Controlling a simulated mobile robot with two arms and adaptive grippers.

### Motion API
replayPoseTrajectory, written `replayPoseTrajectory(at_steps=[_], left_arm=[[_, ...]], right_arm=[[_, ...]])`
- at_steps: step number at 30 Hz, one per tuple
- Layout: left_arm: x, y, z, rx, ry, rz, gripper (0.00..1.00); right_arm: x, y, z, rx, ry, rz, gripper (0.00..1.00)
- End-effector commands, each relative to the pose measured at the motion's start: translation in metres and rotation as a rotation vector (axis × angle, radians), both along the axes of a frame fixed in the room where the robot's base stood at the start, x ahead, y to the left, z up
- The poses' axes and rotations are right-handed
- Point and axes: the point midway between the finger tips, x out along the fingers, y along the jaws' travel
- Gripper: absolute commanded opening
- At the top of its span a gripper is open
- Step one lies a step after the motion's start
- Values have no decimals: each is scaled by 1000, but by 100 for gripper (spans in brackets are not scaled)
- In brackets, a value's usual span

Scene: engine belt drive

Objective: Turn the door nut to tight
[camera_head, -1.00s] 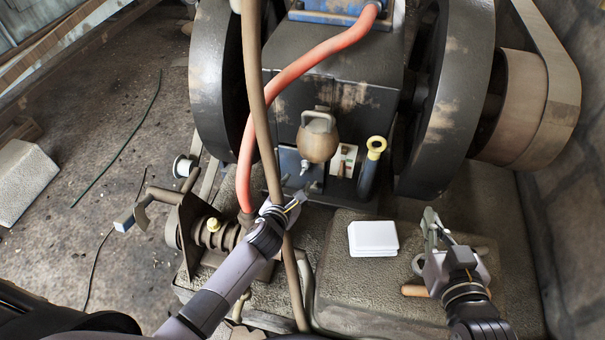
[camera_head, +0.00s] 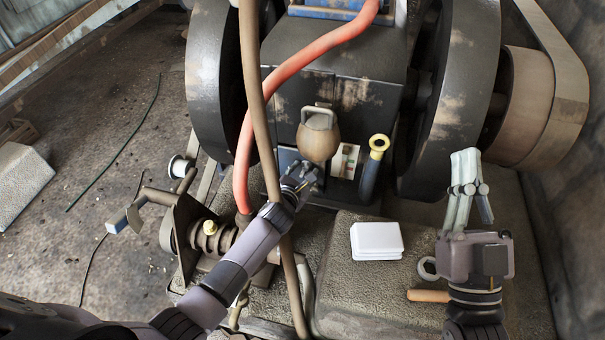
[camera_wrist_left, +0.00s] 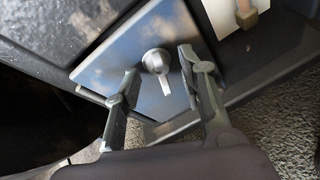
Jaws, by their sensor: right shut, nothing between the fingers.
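The door is a small blue-grey metal plate (camera_head: 287,158) low on the engine's front; it fills the middle of the left wrist view (camera_wrist_left: 110,62). The door nut (camera_wrist_left: 156,61) is a round grey knob with a short pale tab pointing down. My left gripper (camera_head: 305,172) is at the door and hides the nut in the head view. In the left wrist view my left gripper (camera_wrist_left: 158,78) is open, one finger on each side of the nut, with visible gaps. My right gripper (camera_head: 466,160) is shut and empty, pointing up beside the right flywheel.
A brown hanging pot (camera_head: 318,140) is just above my left gripper. A red hose (camera_head: 300,65) and a brown pipe (camera_head: 258,100) cross near my left arm. A yellow-topped cylinder (camera_head: 374,168) stands right of the door. A white block (camera_head: 376,240) lies on the stone base.

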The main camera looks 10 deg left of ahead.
Motion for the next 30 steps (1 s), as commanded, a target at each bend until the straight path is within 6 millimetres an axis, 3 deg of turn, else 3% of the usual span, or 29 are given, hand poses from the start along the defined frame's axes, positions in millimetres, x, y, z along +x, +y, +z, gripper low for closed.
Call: replayPoseTrajectory(at_steps=[8, 25, 30], left_arm=[[1, 0, 0, 0, 0, 0, 37], [1, 0, 0, 0, 0, 0, 1], [1, 0, 0, 0, 0, 0, 0]], right_arm=[[-1, 0, 1, 3, -8, 1, 0], [-1, 0, 1, 2, -6, 1, 0], [0, 0, 1, 2, -6, 1, 0]])
